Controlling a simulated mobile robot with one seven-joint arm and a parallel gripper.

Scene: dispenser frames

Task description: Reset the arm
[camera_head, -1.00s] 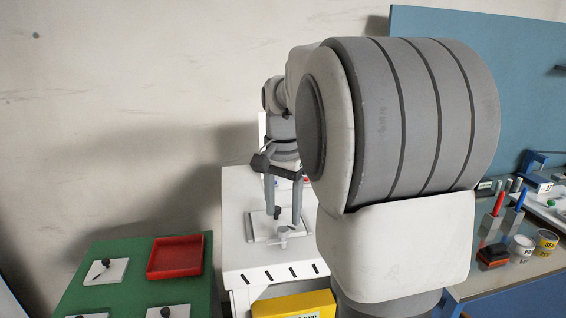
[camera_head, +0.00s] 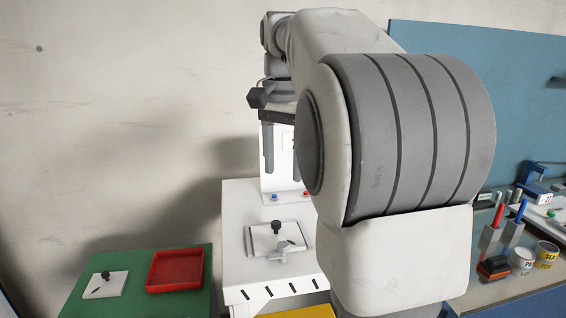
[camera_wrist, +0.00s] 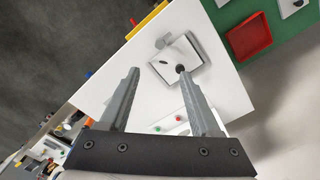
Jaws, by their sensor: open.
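My gripper (camera_wrist: 158,101) is open and empty in the wrist view, with its two fingers spread apart above the white machine table (camera_wrist: 225,85). In the head view my gripper (camera_head: 282,165) hangs above the rear of the white table (camera_head: 235,210), in front of an upright white panel (camera_head: 283,180). Below it on the table is a flat plate (camera_head: 262,238) with a black knob (camera_head: 276,226) and a small light-coloured clamp (camera_head: 282,256). My own arm covers much of the middle of the head view and hides part of the right finger.
A green table (camera_head: 140,300) at the left bears a red tray (camera_head: 175,288) and a white plate with a knob (camera_head: 104,284). Air above the green table is clear.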

